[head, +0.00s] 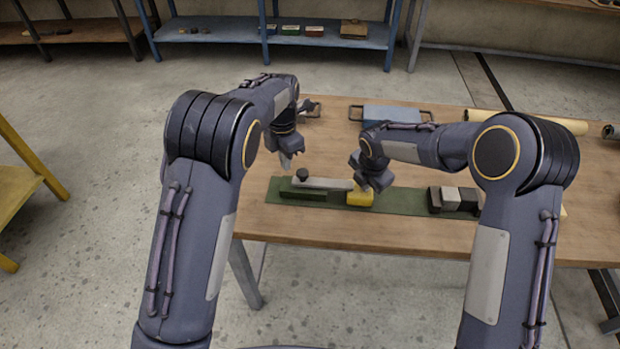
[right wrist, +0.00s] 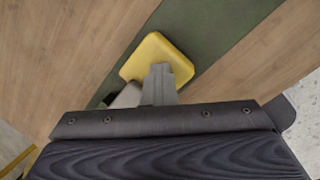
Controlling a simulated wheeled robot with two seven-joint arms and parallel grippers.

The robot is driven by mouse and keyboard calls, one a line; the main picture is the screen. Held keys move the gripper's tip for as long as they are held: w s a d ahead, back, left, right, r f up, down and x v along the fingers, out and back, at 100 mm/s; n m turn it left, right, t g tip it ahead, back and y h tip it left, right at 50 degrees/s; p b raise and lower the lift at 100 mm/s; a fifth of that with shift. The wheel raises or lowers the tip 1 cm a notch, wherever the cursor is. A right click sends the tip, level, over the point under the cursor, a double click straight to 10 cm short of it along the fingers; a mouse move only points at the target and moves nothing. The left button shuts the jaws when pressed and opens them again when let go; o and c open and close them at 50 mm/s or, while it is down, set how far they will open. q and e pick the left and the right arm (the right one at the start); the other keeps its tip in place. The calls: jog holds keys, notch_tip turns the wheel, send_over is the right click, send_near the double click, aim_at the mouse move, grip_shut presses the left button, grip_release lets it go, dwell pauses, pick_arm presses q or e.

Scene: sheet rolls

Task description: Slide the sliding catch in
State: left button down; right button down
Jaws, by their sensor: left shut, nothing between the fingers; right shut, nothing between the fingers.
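A light grey bar (head: 325,183) with a black knob (head: 302,174) near its left end lies along a dark green rail (head: 303,194); it looks like the sliding catch. A yellow block (head: 358,199) sits at the right end of the bar. My right gripper (head: 363,187) is shut and empty at the yellow block. In the right wrist view its closed fingertips (right wrist: 160,72) overlap the near edge of the yellow block (right wrist: 155,53); I cannot tell whether they touch it. My left gripper (head: 286,163) is shut and empty, just above and left of the knob.
All this lies on a green mat (head: 405,204) along the table's front edge. Black, white and dark blocks (head: 452,198) stand at the mat's right. A blue-grey case (head: 392,113) and a cream roll (head: 525,121) lie further back. The wooden table (head: 330,140) is bare between.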

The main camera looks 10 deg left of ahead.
pick_arm(q)
jog(key=shift+a+r, duration=0.3)
jog(key=shift+r, duration=0.4)
jog(key=shift+a+r, duration=0.25)
jog(key=shift+r, duration=0.5)
jog(key=shift+a+r, duration=0.3)
jog(key=shift+r, duration=0.4)
pick_arm(e)
jog(key=shift+s+f, duration=0.15)
jog(key=shift+f, duration=0.15)
jog(key=shift+r, duration=0.1)
jog(key=shift+r, duration=0.45)
jog(key=w+v, duration=0.2)
jog(key=v, duration=0.6)
jog(key=shift+w+r, duration=0.15)
jog(key=shift+r, duration=0.15)
